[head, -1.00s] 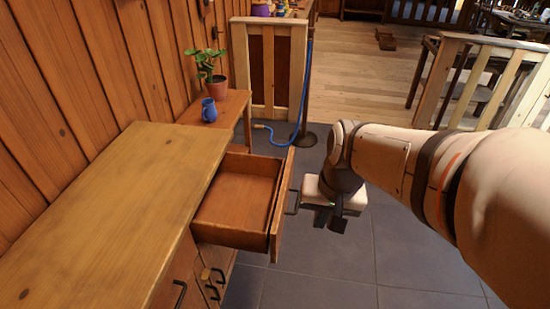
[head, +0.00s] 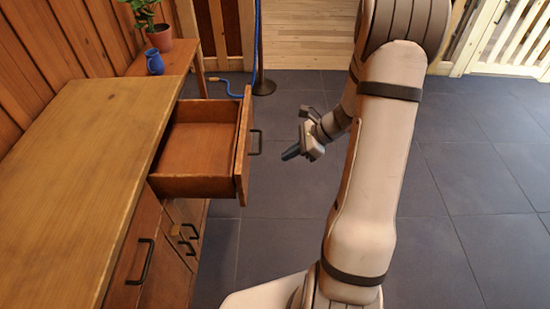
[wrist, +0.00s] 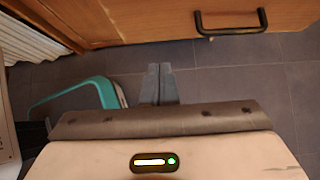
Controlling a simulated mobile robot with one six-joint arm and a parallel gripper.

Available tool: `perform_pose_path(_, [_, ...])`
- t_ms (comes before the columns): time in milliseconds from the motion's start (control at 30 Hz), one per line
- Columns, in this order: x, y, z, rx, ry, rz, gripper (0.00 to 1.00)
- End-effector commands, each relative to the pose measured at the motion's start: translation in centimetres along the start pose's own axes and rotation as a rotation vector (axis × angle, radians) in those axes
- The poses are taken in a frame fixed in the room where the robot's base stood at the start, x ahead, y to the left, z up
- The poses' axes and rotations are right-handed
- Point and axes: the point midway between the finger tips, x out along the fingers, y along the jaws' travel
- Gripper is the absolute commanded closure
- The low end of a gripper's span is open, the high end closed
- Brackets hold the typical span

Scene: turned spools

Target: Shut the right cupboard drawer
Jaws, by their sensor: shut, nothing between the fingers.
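The right cupboard drawer (head: 196,185) stands pulled out from the wooden cupboard (head: 98,140) in the head view, and it looks empty inside. Its front carries a dark bar handle (head: 256,143). In the wrist view the drawer front (wrist: 150,20) and its handle (wrist: 231,30) show along the top. My gripper (head: 288,154) is shut and empty, in front of the drawer front and to the right of the handle, apart from it. Its closed fingertips (wrist: 158,70) point toward the drawer front in the wrist view, left of the handle, with a gap between.
Cupboard doors with dark handles (head: 146,262) are below the top. A side table (head: 190,55) holds a potted plant (head: 165,38) and a blue jug (head: 154,62). A teal-rimmed object (wrist: 100,88) lies at left in the wrist view. Dark tiled floor (head: 460,160) is free at right.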

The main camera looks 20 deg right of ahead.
Motion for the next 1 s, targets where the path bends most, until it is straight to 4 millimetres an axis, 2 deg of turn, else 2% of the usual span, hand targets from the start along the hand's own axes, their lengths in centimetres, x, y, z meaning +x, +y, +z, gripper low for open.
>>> perform_pose_path(433, [9.3,0.2,-0.1,-0.004,0.002,0.007,1.00])
perform_pose_path(500, [9.8,0.2,1.1,-0.008,0.002,0.005,1.00])
perform_pose_path(700, [11.2,0.1,2.5,-0.005,0.002,0.002,1.00])
perform_pose_path(1000, [11.5,0.1,2.8,-0.004,0.002,0.001,1.00])
